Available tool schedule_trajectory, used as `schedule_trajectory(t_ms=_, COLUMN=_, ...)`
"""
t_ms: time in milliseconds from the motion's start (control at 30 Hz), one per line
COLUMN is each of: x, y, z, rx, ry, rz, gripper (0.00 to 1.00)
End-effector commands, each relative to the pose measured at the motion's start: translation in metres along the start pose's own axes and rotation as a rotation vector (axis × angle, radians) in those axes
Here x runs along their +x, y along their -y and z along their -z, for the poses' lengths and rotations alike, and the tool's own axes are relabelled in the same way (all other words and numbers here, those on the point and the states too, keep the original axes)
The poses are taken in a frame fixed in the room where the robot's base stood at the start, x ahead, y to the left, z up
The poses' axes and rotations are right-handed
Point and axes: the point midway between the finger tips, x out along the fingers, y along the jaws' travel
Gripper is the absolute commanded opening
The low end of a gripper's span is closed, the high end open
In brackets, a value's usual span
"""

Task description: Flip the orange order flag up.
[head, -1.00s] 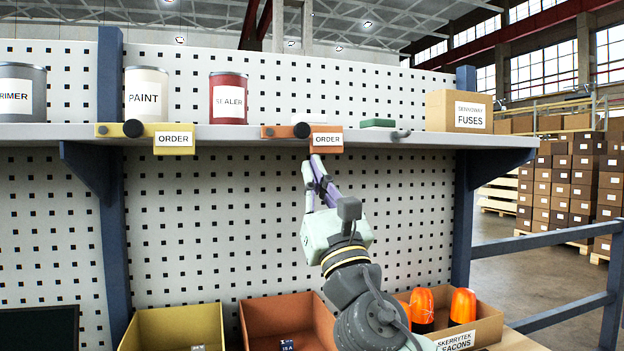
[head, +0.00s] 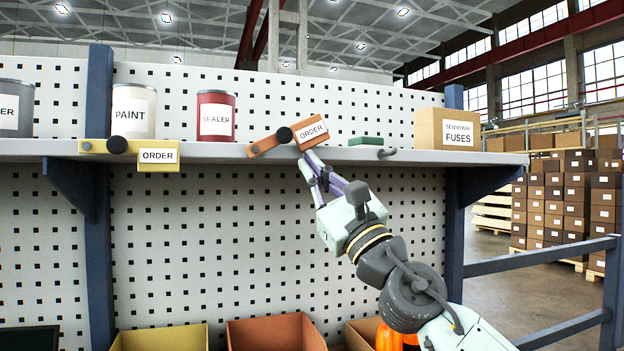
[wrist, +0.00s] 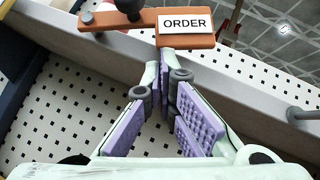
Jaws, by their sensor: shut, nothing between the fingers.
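The orange order flag (head: 290,135) is on the front edge of the shelf in the head view, tilted about its dark round pivot. Its right end with the white ORDER label is raised, and its left end hangs lower. The flag also shows at the top of the wrist view (wrist: 145,23). My gripper (head: 308,156) is just below the labelled end, with its fingertips close under the flag's lower edge. In the wrist view the fingertips (wrist: 166,56) are together and hold nothing. I cannot tell for sure whether they touch the flag.
A yellow order flag (head: 157,157) lies level on the shelf edge (head: 230,154) to the left. Paint cans, including a red sealer can (head: 216,116), a green item (head: 366,141) and a fuses box (head: 451,128) stand on the shelf. Open bins (head: 275,332) are below.

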Motion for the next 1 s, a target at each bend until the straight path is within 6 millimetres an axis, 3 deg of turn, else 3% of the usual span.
schedule_trajectory(t_ms=667, x=-0.003, y=0.000, z=0.005, rx=0.003, ry=0.000, rz=0.002, gripper=0.00)
schedule_trajectory(t_ms=900, x=-0.025, y=-0.010, z=0.040, rx=0.008, ry=0.002, rz=-0.002, gripper=0.00)
schedule_trajectory(t_ms=1000, x=-0.051, y=-0.005, z=0.034, rx=0.003, ry=0.002, rz=0.001, gripper=0.00)
